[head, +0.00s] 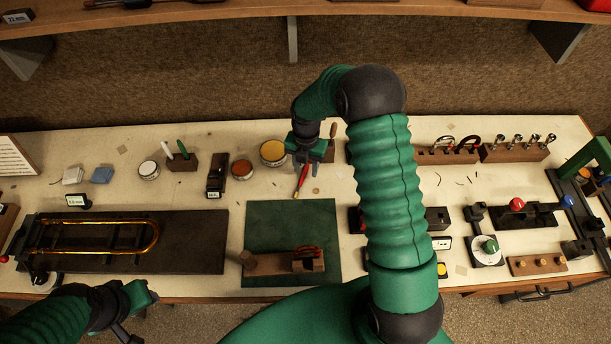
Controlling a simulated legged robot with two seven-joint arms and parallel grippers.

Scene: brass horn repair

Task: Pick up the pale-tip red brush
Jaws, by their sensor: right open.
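A slim red brush (302,179) lies on the pale bench top, just behind the green mat (262,222). It slants, and a lighter end points toward the mat. My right gripper (306,160) hangs down over the brush's far end, with its fingers apart. That end is partly hidden under the gripper, and I cannot tell whether the fingers touch it. My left gripper (141,299) is low at the left, in front of the bench edge, away from the brush. Its fingers do not show clearly.
Round tins (273,152) and a dark block (217,174) stand left of the brush. A wooden block with a handled tool (331,146) is close to its right. A brass slide (100,236) lies on a dark board. A shelf overhangs the back.

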